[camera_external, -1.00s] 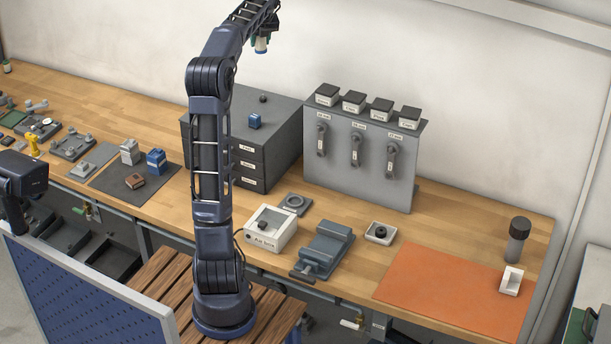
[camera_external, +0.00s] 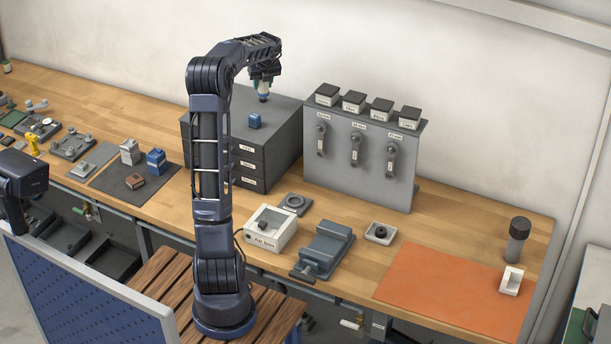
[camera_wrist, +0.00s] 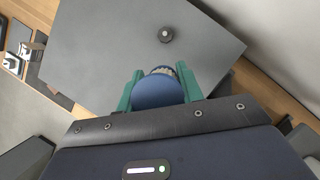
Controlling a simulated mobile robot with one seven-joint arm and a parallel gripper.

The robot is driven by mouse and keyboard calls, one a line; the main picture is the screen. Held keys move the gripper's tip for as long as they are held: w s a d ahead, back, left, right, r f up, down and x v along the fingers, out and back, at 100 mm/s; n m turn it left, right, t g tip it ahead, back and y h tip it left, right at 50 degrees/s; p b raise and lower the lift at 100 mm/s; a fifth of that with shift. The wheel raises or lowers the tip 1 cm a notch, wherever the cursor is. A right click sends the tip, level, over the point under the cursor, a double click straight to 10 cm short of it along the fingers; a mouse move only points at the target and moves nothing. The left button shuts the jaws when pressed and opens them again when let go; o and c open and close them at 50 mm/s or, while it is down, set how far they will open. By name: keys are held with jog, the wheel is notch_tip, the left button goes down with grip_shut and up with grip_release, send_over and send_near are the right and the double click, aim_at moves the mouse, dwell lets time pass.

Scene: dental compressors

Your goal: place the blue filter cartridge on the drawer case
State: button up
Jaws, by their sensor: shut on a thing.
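The blue filter cartridge (camera_wrist: 158,92) is between the green fingers of my gripper (camera_wrist: 160,88) in the wrist view. Its blue round end faces the camera, with a pale band behind it. In the external view my gripper (camera_external: 263,82) points down with the cartridge (camera_external: 264,89) above the top of the drawer case (camera_external: 285,107). The drawer case is grey with labelled drawers, and its top (camera_wrist: 100,60) fills much of the wrist view. A gap seems to remain between cartridge and top, but its exact height is unclear.
A grey panel with hanging tools (camera_external: 360,160) stands right of the case. Much of the case top is bare.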

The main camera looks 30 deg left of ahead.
jog(key=shift+f, duration=3.55)
jog(key=o, duration=1)
jog(key=shift+f, duration=0.1)
jog(key=shift+o, duration=0.2)
